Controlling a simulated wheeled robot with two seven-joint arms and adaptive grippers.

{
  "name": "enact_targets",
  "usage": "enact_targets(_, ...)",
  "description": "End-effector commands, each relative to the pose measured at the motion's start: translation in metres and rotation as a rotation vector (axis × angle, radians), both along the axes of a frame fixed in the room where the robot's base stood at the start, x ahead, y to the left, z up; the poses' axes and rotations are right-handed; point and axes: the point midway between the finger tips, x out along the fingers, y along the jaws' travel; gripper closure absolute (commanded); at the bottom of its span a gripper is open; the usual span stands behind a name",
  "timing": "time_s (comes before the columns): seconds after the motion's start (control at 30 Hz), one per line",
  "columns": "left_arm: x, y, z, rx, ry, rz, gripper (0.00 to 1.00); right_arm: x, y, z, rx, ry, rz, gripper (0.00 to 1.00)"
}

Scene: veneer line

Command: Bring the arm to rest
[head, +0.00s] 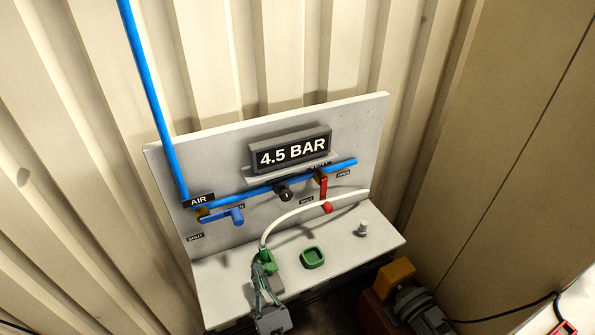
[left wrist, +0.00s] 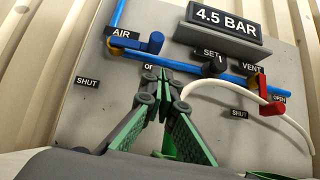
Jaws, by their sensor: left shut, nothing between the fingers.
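My left gripper (head: 263,280) is in front of the left part of the air panel (head: 225,160), over its shelf. It is shut and empty; in the left wrist view its fingertips (left wrist: 165,78) meet with nothing between them. The blue AIR lever (head: 237,216) lies along the blue pipe, just above the fingertips in the wrist view (left wrist: 155,43). The red VENT lever (head: 323,188) hangs downward. A black SET knob (head: 283,193) sits between them. The display (head: 291,151) reads 4.5 BAR. My right gripper is not in view.
A white hose (head: 300,209) curves down to a green piece (head: 268,259) partly hidden behind my left gripper. A green square holder (head: 312,257) and a grey post (head: 363,229) stand on the shelf. A machine with an orange block (head: 395,272) stands at lower right.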

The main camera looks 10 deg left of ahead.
Motion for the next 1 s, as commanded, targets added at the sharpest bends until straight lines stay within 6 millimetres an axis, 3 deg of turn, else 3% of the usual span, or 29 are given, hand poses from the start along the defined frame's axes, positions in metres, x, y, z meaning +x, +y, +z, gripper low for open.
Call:
enact_targets(0.17, 0.004, -0.01, -0.003, 0.035, 0.034, -0.018, 1.0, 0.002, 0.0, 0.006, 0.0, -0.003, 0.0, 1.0)
enact_targets(0.27, 0.014, -0.035, -0.014, 0.131, 0.121, -0.063, 1.0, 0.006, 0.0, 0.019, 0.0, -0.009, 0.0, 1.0)
enact_targets(0.43, 0.026, -0.099, -0.063, 0.398, 0.338, -0.181, 1.0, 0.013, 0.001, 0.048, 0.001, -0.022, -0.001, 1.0)
enact_targets(0.6, 0.016, -0.145, -0.125, 0.644, 0.511, -0.284, 1.0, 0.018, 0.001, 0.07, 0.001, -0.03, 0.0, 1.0)
enact_targets(0.83, 0.011, -0.114, -0.248, 1.212, 0.799, -0.136, 1.0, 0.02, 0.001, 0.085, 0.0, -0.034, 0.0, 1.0)
enact_targets(1.0, -0.028, -0.073, -0.352, 1.673, 0.996, -0.108, 1.0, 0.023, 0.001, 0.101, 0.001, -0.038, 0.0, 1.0)
